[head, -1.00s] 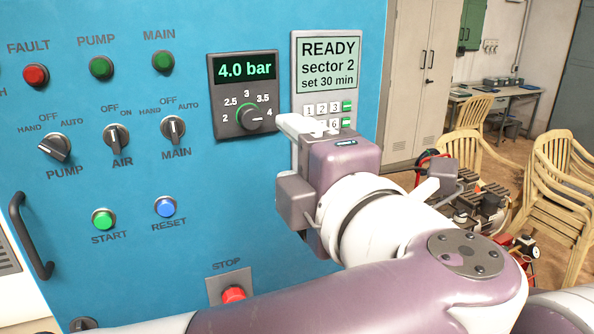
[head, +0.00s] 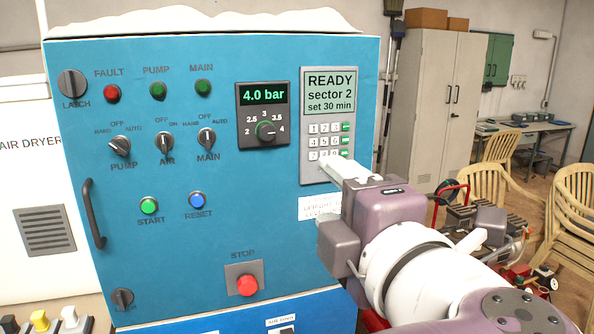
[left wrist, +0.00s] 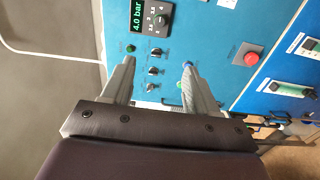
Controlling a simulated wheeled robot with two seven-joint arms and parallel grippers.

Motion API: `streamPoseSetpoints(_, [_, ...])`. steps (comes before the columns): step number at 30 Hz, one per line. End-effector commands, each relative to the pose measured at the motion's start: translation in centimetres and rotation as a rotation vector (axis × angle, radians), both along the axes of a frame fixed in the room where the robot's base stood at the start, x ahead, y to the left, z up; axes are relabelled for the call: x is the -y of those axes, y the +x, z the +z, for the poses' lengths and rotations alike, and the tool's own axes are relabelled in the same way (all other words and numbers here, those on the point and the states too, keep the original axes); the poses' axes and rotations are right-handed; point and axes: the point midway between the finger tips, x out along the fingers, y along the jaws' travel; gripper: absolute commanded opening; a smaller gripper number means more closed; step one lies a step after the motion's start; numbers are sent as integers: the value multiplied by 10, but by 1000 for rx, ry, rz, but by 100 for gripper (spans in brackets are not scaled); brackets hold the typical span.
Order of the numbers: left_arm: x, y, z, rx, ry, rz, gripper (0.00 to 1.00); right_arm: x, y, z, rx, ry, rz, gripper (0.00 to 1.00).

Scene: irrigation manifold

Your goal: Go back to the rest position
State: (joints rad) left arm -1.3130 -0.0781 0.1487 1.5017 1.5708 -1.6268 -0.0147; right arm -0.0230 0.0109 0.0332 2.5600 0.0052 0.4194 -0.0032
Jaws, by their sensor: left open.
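My left gripper (head: 338,166) is in front of the right edge of the blue control panel (head: 225,215), at the lower end of the keypad (head: 325,141). Its fingers are apart with nothing between them. In the left wrist view the open gripper (left wrist: 158,80) points toward the blue panel (left wrist: 215,45), with switches and buttons showing between and beside the fingers. I cannot tell the exact gap from fingertips to panel. The display (head: 330,92) reads READY, sector 2, set 30 min. The pressure display (head: 263,95) reads 4.0 bar. My right gripper is not in view.
A red stop button (head: 247,285) and a black door handle (head: 93,213) stick out from the panel. A white air dryer (head: 30,180) stands at left. Plastic chairs (head: 575,215), a grey cabinet (head: 437,105) and a desk (head: 530,128) are behind at right.

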Motion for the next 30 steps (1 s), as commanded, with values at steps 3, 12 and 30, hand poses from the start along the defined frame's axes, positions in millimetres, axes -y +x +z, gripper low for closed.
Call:
streamPoseSetpoints(3, [2,15,0,36,50,-20,59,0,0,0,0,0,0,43])
streamPoseSetpoints(12, [15,79,-13,140,337,-171,59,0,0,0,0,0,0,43])
streamPoseSetpoints(30, [-118,108,-351,-730,1187,-975,59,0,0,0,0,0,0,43])
